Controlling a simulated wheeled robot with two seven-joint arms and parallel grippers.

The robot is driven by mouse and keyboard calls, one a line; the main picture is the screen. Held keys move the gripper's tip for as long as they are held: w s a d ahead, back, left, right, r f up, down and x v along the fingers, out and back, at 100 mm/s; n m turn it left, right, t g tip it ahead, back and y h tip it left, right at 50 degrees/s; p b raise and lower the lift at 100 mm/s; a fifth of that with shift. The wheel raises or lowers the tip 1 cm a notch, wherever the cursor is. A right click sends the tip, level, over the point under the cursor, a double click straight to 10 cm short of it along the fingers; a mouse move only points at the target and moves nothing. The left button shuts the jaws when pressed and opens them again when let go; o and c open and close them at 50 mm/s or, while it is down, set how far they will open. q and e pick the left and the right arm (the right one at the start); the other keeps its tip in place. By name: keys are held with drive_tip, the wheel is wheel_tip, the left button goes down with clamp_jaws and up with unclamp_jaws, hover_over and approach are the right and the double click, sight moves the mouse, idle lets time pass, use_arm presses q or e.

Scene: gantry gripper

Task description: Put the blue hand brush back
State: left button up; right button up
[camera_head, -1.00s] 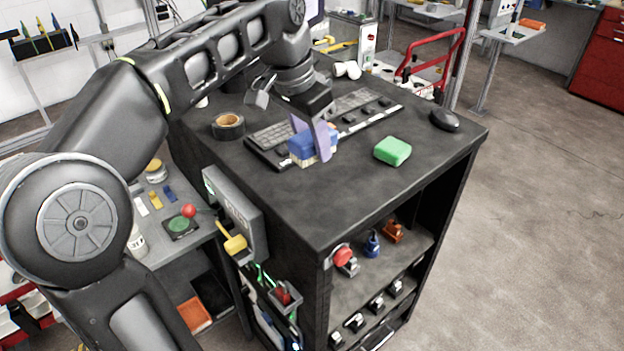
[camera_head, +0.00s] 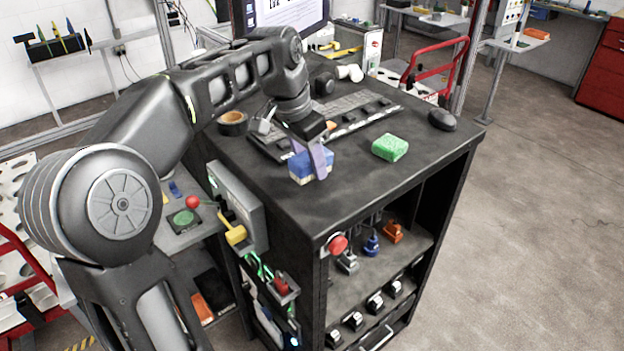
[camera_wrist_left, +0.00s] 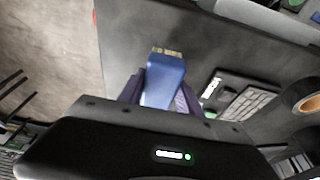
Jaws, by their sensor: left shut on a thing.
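The blue hand brush (camera_head: 306,170) is held by my left gripper (camera_head: 316,158) over the black cabinet top (camera_head: 300,215), in front of the keyboard. In the left wrist view the blue brush (camera_wrist_left: 162,82) sits between the two purple fingers (camera_wrist_left: 160,92), with pale bristles at its far end. The left gripper is shut on it. I cannot tell how high the brush is above the top. My right gripper is not in view.
A green sponge (camera_head: 390,147) lies right of the brush. A keyboard (camera_head: 350,112), a tape roll (camera_head: 232,122) and a black mouse (camera_head: 443,119) lie farther back. A grey box with a yellow handle (camera_head: 236,234) is on the cabinet's left side. The front of the top is clear.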

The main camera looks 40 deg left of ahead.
sight(311, 177)
use_arm(q)
drive_tip(key=shift+s+d+r, duration=0.15)
drive_tip(key=shift+d+r, duration=0.05)
drive_tip(key=shift+s+f, duration=0.15)
wheel_tip(311, 177, down, 4)
drive_tip(key=b, duration=0.3)
drive_tip(key=shift+a+r, duration=0.1)
drive_tip(key=shift+r, duration=0.1)
drive_tip(key=shift+d+r, duration=0.1)
drive_tip(key=shift+d, duration=0.1)
drive_tip(key=shift+a, duration=0.1)
drive_tip(key=o, duration=1.3)
